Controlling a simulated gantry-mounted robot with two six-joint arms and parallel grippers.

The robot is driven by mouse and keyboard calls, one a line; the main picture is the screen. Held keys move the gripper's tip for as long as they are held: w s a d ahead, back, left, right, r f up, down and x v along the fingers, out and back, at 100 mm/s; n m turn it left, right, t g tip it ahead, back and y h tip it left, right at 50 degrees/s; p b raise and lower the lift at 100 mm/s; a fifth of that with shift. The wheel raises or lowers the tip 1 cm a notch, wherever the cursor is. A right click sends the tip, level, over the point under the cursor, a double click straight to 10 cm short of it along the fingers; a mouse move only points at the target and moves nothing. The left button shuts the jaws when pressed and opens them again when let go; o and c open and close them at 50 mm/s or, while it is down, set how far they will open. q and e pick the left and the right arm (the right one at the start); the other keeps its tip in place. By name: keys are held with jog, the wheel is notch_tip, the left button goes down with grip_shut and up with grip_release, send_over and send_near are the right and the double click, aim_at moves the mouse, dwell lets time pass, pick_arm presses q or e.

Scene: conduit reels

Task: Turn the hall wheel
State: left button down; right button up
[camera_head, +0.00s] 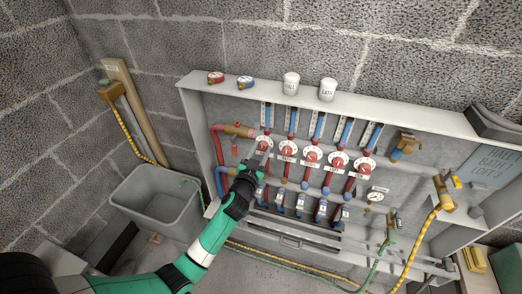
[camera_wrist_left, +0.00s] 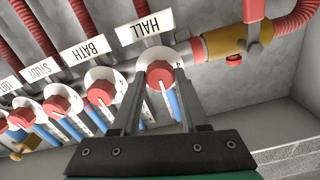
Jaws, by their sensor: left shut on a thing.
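The hall wheel is a red knob on a white dial at the left end of a row of several like it (camera_head: 262,142). In the left wrist view the wheel (camera_wrist_left: 160,75) is beside a white tag reading HALL (camera_wrist_left: 145,28). My left gripper (camera_head: 264,157) reaches up to it from below. In the left wrist view its two fingers (camera_wrist_left: 156,84) stand on either side of the red knob, shut on it, and cover part of the dial. My right gripper is in neither view.
The other red wheels (camera_head: 312,156) run to the right, close beside the hall wheel; the neighbouring one is tagged BATH (camera_wrist_left: 87,48). Red and blue pipes surround them. White pots (camera_head: 291,83) stand on the cabinet's top ledge. A grey tub (camera_head: 143,186) stands at left.

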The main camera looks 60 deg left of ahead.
pick_arm(q)
jog(key=shift+m, duration=0.3)
jog(key=m, duration=0.3)
jog(key=shift+m+p, duration=0.3)
jog(key=shift+p, duration=0.1)
jog(key=shift+m+p, duration=0.45)
jog(key=shift+m, duration=1.85)
jog(key=shift+c, duration=2.1)
grip_release()
